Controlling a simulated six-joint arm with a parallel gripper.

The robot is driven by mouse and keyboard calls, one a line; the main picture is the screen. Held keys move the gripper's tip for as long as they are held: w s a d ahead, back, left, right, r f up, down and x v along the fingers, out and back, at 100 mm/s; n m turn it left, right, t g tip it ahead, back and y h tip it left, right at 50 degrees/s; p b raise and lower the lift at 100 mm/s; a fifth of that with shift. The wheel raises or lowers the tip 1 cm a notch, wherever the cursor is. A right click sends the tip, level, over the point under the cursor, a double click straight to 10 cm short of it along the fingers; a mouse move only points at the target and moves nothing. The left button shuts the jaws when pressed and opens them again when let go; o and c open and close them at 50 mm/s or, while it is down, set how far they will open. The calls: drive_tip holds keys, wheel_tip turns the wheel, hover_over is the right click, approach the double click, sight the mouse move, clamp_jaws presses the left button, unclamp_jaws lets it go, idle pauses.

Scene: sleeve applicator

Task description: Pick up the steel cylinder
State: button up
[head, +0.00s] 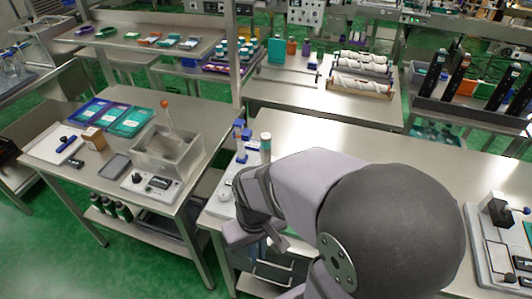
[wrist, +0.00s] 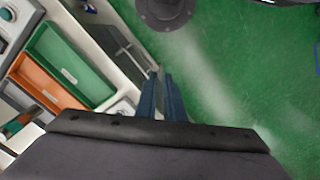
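An upright grey-green cylinder with a pale band (head: 265,147) stands on the near bench, just beyond my arm. It may be the steel cylinder, but its material is too small to tell, and its lower part is partly hidden. In the wrist view my gripper (wrist: 161,78) shows two dark blue fingers with a narrow gap between them and nothing held. The fingers point down past a bench edge, toward the green floor. In the head view my wrist hangs over the bench's left end, and the fingertips are not clear. No cylinder is between the fingers.
A blue fixture (head: 241,140) stands close left of the upright cylinder. A clear box (head: 168,152) and teal trays (head: 130,121) are on the left table. A metal device (head: 497,225) sits at the right. The bench middle (head: 400,160) is clear. Green and orange bins (wrist: 72,62) show in the wrist view.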

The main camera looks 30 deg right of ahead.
drive_tip(key=o, duration=0.6)
drive_tip(key=shift+o, duration=0.2)
